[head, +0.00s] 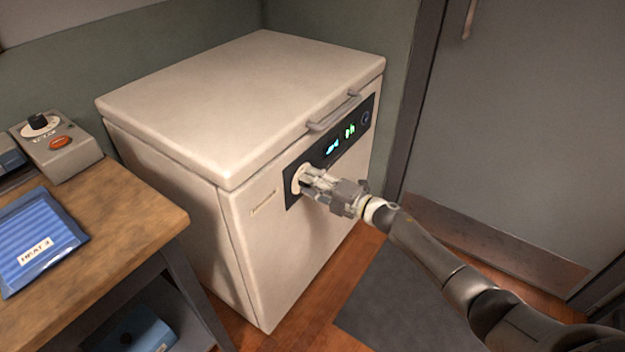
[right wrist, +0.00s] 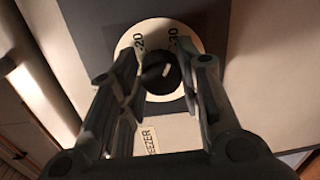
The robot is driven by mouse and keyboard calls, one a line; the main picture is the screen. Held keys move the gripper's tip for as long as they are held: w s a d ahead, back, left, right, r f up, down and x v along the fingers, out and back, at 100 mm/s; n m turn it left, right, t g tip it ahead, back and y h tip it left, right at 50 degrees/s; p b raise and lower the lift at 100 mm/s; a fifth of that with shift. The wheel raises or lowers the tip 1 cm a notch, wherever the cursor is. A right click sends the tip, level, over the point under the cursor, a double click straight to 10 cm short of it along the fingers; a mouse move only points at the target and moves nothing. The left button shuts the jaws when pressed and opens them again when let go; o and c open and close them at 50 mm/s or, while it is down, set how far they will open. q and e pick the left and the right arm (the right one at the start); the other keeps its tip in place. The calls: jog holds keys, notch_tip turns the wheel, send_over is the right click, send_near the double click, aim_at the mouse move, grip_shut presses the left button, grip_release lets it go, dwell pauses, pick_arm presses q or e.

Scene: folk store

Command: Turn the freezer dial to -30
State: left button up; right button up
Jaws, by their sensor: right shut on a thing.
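The white chest freezer (head: 250,240) stands against the wall, with a dark control panel (head: 327,150) on its front. The dial (head: 297,175) is a pale disc at the panel's left end. In the right wrist view the dial (right wrist: 129,50) shows "-20" at upper left and "-30" at upper right. Its black knob (right wrist: 160,85) has a short white mark that seems to slant toward the right. My right gripper (head: 309,182) reaches the dial from the right and is shut on the knob, its fingers (right wrist: 158,68) on either side. My left gripper is out of view.
The freezer's lid (head: 240,95) is closed, with a grey handle (head: 333,112) above the panel. A wooden table (head: 120,215) at left holds a blue packet (head: 38,235) and a grey control box (head: 65,155). A grey door (head: 530,130) is at right, and a dark mat (head: 410,300) lies on the floor.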

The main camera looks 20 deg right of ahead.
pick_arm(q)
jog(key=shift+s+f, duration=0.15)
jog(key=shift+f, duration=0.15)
pick_arm(e)
jog(key=o, duration=1)
jog(key=shift+d, duration=0.1)
jog(key=v, duration=1.2)
jog(key=shift+f, duration=0.1)
